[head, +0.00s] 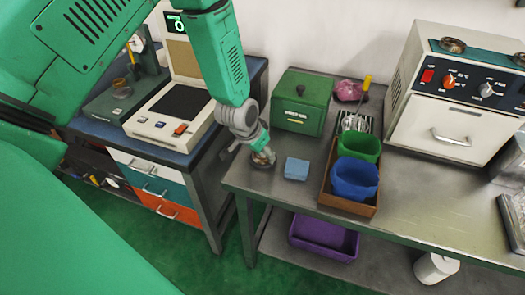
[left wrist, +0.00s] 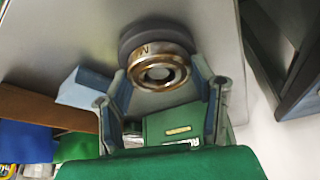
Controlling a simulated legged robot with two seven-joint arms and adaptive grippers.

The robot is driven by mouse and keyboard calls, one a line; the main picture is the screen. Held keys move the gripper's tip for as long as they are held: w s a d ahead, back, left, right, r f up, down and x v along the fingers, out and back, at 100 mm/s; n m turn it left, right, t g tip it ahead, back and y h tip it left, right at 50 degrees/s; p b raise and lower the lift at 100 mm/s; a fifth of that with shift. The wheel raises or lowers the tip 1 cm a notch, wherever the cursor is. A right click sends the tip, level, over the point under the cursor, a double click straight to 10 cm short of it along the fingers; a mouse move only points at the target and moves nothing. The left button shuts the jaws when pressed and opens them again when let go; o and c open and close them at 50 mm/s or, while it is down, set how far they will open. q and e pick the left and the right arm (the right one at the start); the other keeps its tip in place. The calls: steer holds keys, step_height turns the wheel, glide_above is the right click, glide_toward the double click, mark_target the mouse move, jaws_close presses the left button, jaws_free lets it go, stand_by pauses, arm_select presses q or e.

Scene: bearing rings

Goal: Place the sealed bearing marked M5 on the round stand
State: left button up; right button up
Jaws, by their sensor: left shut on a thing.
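A brownish metal bearing ring (left wrist: 160,57) shows in the left wrist view between my left gripper's fingertips (left wrist: 162,84). A dark mark on it looks like part of a letter, and I cannot read it in full. A dark grey round stand (left wrist: 129,38) lies right behind the ring, and I cannot tell whether the two touch. In the head view my left gripper (head: 262,157) points down at the left end of the metal table, shut on the bearing. The gripper hides much of the ring and stand there. My right gripper is not in view.
A light blue block (head: 296,169) lies just right of the gripper. A green box (head: 301,102) stands behind it. A brown tray (head: 347,205) with green and blue bins is farther right. An oven-like unit (head: 455,95) stands at the right. The table's left edge is close by.

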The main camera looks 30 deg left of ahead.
arm_select(q)
steer(key=o, duration=1.2)
step_height(320, 180, up, 7)
steer(key=p, duration=0.6)
steer(key=shift+f, duration=0.1)
